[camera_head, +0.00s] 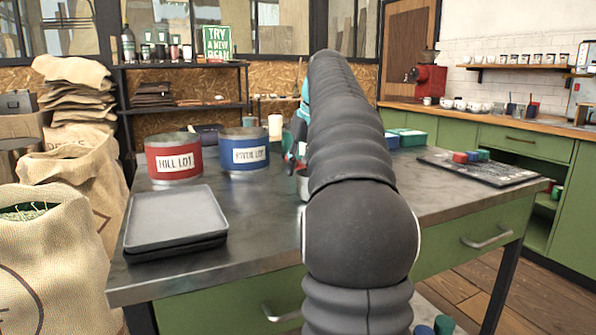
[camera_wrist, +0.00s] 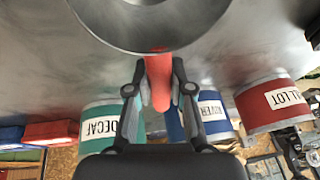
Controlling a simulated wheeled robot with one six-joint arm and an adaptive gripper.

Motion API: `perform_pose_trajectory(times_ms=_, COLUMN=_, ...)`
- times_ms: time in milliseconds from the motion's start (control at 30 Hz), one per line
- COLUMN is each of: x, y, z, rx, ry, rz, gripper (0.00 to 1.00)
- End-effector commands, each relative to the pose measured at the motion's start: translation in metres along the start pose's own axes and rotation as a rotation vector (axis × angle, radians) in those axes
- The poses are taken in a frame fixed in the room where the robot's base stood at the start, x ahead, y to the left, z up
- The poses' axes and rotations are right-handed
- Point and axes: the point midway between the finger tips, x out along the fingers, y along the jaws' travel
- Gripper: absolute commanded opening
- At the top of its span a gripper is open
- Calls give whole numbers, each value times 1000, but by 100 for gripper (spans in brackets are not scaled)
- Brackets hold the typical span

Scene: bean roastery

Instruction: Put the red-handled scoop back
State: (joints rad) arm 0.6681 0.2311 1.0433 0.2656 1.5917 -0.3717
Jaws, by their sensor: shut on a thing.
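The scoop's red handle (camera_wrist: 158,82) is between my gripper's fingers (camera_wrist: 159,72) in the wrist view, and the gripper is shut on it. Its round metal bowl (camera_wrist: 150,42) fills the top of that view. A small metal cup shape (camera_head: 302,186), likely this bowl, shows beside my arm in the head view. A green DECAF bin (camera_wrist: 100,122) stands left of the handle there.
Stacked grey trays (camera_head: 175,218) lie at the table's front left. A dark board (camera_head: 478,170) with small coloured blocks lies at the right. Sacks (camera_head: 55,230) stand left of the table. The table between trays and arm looks clear.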

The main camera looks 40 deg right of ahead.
Motion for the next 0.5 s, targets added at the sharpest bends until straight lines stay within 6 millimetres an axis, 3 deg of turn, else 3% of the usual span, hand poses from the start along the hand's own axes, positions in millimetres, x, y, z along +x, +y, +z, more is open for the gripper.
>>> perform_pose_trajectory(times_ms=400, x=6, y=1, z=2, rx=-1, ry=0, rz=0, gripper=0)
perform_pose_trajectory(times_ms=433, x=6, y=1, z=2, rx=-1, ry=-1, rz=0, gripper=23)
perform_pose_trajectory(times_ms=500, x=5, y=1, z=2, rx=-1, ry=0, rz=0, gripper=41)
